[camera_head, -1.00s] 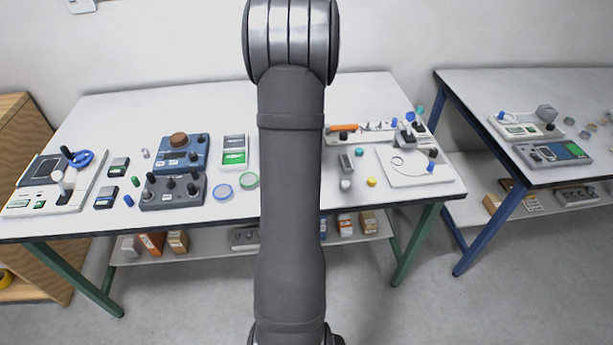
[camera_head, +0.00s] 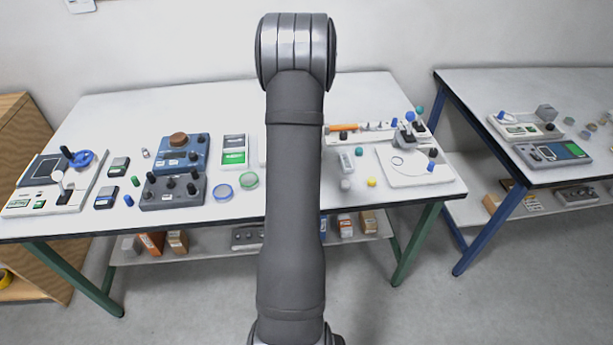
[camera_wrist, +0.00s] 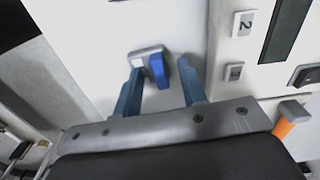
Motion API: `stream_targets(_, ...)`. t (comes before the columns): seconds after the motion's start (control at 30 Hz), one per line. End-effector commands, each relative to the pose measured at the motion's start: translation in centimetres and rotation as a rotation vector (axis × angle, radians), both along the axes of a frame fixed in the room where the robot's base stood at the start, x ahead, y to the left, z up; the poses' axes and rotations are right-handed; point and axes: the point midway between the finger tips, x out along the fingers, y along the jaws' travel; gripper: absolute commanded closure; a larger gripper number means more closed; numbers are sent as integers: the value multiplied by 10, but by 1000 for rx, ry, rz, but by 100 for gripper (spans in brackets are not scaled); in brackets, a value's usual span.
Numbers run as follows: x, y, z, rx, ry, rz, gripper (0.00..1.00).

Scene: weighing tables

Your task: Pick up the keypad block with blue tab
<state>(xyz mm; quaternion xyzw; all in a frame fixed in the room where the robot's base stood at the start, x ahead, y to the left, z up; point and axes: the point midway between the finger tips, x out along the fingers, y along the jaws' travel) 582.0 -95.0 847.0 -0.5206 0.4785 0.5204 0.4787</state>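A small white-and-grey block (camera_wrist: 143,56) with a blue tab (camera_wrist: 159,71) on its right side shows in the wrist view, on the white tabletop. My gripper (camera_wrist: 160,64) is open, with its two blue fingers on either side of the block's near end and the tab. The left finger lies close to the block; whether it touches is unclear. The right finger stands a little apart from the tab. In the head view my own arm hides the gripper, and I cannot make out the block for certain there.
In the wrist view a white panel (camera_wrist: 232,52) marked "2" lies right of the block, with an orange handle (camera_wrist: 285,127) at lower right. A second table (camera_head: 540,85) is at right.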

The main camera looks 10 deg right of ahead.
Motion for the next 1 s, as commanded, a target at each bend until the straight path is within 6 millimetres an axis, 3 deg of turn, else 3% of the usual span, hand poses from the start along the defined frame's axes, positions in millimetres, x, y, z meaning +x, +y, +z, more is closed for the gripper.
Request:
stream_targets(0.07, 0, 0, 0, 0, 0, 0, 62)
stream_targets(0.27, 0, 0, 1, 0, 0, 0, 100)
stream_targets(0.67, 0, 0, 4, 0, -1, 0, 100)
stream_targets(0.83, 1, 0, 21, -1, -3, 0, 100)
stream_targets(0.97, 1, 0, 46, -1, -5, 0, 100)
stream_targets(1.0, -7, -10, 50, -1, -2, -4, 100)
